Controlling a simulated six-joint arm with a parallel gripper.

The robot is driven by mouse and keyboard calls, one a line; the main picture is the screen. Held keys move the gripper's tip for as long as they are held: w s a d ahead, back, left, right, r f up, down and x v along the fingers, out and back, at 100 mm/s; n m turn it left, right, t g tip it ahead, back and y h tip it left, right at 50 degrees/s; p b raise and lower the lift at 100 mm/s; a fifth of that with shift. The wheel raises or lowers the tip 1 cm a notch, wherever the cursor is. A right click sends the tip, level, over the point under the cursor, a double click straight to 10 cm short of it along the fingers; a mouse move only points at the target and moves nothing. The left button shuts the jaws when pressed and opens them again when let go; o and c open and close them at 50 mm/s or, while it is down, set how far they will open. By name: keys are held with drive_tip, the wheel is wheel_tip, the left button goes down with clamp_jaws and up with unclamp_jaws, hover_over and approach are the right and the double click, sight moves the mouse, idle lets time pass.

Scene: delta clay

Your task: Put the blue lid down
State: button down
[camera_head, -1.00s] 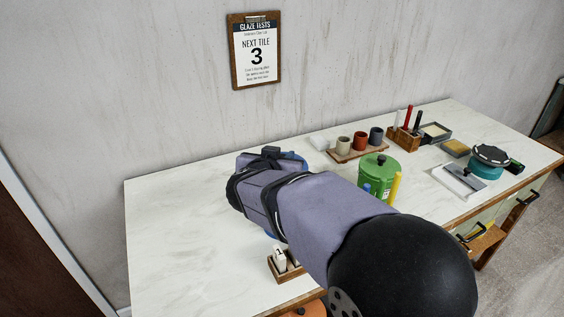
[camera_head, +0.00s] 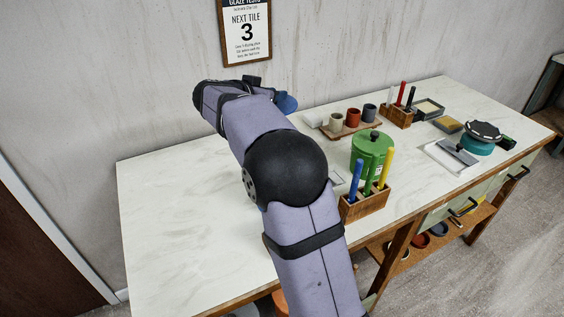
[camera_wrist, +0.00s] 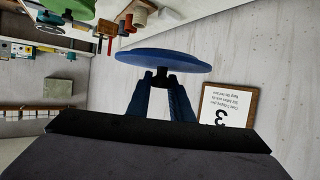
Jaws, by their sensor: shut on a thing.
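The blue lid (camera_wrist: 165,60) is held in my gripper (camera_wrist: 161,80), which is shut on it in the wrist view. The lid is a flat round disc, seen nearly edge-on, with the fingers closed at the middle of its near side. In the head view a bit of the blue lid (camera_head: 287,102) shows past my arm, up against the wall as background and raised above the white table (camera_head: 165,215). My gripper's fingers are hidden behind my arm there. The blue lid's pot is not seen in the head view.
A green lidded jar (camera_head: 371,152) and a wooden holder (camera_head: 364,205) with coloured sticks stand right of my arm. Behind are small cups (camera_head: 353,118) on a board, a brush block (camera_head: 397,116) and a teal pot (camera_head: 480,145). The table's left part is clear.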

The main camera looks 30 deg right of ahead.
drive_tip(key=w+d+f+g, duration=0.1)
drive_tip(key=w+d+f+m+h, duration=0.1)
drive_tip(key=w, duration=0.1)
drive_tip(key=w+d+f+m+g, duration=0.1)
drive_tip(key=f, duration=0.1)
drive_tip(key=shift+w+g, duration=0.15)
drive_tip(key=shift+g, duration=0.15)
drive_tip(key=f+m+g, duration=0.1)
drive_tip(key=f, duration=0.3)
drive_tip(key=d+f+m+g+b, duration=0.1)
drive_tip(key=f, duration=0.4)
drive_tip(key=f+m+g+h+b, duration=0.1)
drive_tip(key=f, duration=0.4)
drive_tip(key=shift+s+d, duration=0.2)
drive_tip(key=shift+s, duration=0.1)
drive_tip(key=shift+f, duration=2.75)
drive_tip(key=shift+f, duration=0.15)
drive_tip(key=c, duration=1.6)
unclamp_jaws()
drive_tip(key=shift+o, duration=0.2)
